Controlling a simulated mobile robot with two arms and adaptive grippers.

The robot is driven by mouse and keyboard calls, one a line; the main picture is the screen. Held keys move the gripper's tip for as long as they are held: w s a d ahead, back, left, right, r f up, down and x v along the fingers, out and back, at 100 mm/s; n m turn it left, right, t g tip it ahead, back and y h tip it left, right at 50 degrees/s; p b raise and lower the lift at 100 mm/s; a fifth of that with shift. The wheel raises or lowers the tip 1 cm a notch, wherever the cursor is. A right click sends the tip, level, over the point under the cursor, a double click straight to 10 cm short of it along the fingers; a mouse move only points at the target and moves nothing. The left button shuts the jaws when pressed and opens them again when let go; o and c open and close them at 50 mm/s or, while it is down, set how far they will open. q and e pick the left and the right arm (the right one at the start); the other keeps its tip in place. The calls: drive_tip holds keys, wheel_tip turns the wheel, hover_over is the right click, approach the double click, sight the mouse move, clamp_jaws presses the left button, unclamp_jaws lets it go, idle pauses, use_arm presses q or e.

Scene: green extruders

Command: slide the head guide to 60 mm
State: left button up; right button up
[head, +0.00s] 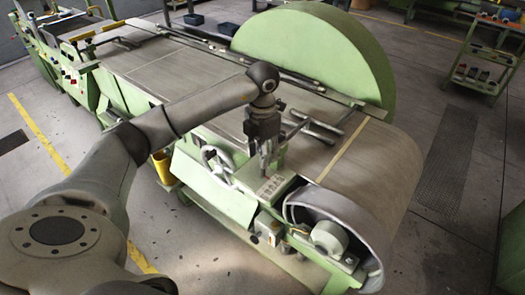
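A green belt machine has a wide grey-brown belt (350,175) that curves over its near right end. My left gripper (265,168) points down above the machine's near edge, close to a small light plate with dark markings (272,188). Its fingers look close together, but I cannot tell whether they are shut, or whether they touch anything. Metal rods and a short bar (320,132) lie over the belt just right of the gripper. They may be the head guide, but I cannot tell for sure. No 60 mm mark is readable. My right gripper is not in view.
A large green half-round guard (325,50) rises behind the belt. A grey curved cover with a roller end (330,237) is at the near right. A yellow container (162,167) stands beside the machine. A green trolley (480,60) is far right. The right floor is mostly clear.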

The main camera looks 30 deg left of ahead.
use_arm(q)
drive_tip(key=shift+f, duration=0.45)
drive_tip(key=shift+c, duration=0.3)
clamp_jaws()
drive_tip(key=shift+s+f+b, duration=0.1)
drive_tip(key=shift+s+b, duration=0.1)
drive_tip(key=shift+b, duration=0.1)
drive_tip(key=shift+s, duration=0.4)
drive_tip(key=shift+s+a+r, duration=0.1)
drive_tip(key=shift+s+r, duration=0.15)
drive_tip(key=shift+s, duration=0.25)
drive_tip(key=shift+o, duration=0.3)
unclamp_jaws()
drive_tip(key=shift+w+f, duration=0.1)
drive_tip(key=shift+w, duration=0.2)
